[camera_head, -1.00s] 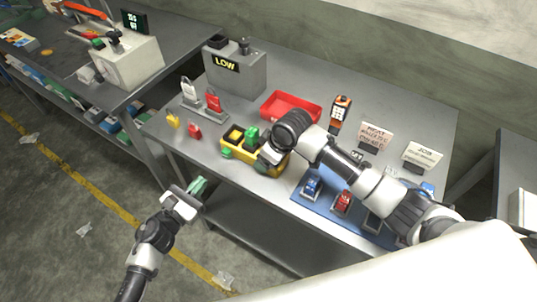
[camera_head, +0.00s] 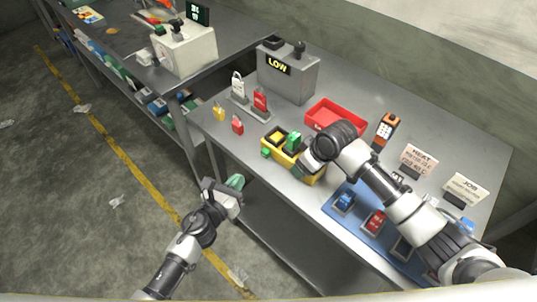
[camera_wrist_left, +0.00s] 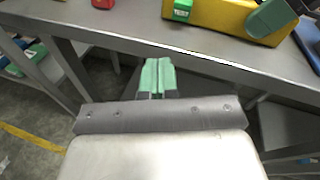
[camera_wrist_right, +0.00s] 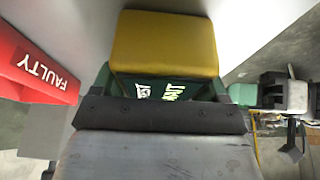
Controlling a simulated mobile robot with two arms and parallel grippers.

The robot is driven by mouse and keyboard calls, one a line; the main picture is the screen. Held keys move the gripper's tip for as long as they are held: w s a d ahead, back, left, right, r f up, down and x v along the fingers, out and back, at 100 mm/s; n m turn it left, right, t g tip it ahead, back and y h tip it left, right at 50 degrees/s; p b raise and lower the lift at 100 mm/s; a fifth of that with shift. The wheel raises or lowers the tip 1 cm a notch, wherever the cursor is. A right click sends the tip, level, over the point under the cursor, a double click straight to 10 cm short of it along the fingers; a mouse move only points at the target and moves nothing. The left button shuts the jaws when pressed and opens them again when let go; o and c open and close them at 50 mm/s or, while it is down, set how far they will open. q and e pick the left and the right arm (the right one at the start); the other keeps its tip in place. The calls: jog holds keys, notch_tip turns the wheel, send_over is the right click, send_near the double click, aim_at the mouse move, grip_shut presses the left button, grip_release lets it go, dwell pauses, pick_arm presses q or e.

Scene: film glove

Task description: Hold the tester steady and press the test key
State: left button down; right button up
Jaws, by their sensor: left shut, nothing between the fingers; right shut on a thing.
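The yellow tester (camera_head: 306,178) sits on the grey bench near its front edge. A green block (camera_head: 293,140) shows on its top. A small green key (camera_head: 265,153) is at its left end and also shows in the left wrist view (camera_wrist_left: 181,9). My right gripper (camera_head: 303,167) is shut on the tester from above; its wrist hides part of the body. The right wrist view shows a yellow part (camera_wrist_right: 165,42) and dark green lettered face close up. My left gripper (camera_head: 237,182) is shut and empty, in front of the bench edge, apart from the tester.
A grey box marked LOW (camera_head: 287,72), padlocks (camera_head: 260,100) and a blue mat (camera_head: 352,222) are also on the bench. Open floor lies left.

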aim_at(254, 169)
pick_arm(q)
jog(key=n+t+y, duration=0.1)
jog(key=n+y, duration=0.2)
jog(key=n, duration=0.1)
jog(key=s+a+r+n+t+y, duration=0.1)
jog(key=n+y, duration=0.1)
jog(key=n, duration=0.3)
jog(key=r+n+y, duration=0.1)
jog(key=n+y, duration=0.2)
jog(key=n, duration=0.1)
jog(key=shift+s+a+r+n+t+y, duration=0.2)
jog(key=shift+s+a+n+t+y, duration=0.1)
jog(key=shift+s+a+n+t, duration=0.1)
jog(key=shift+w+d, duration=0.1)
jog(key=shift+w+d, duration=3.05)
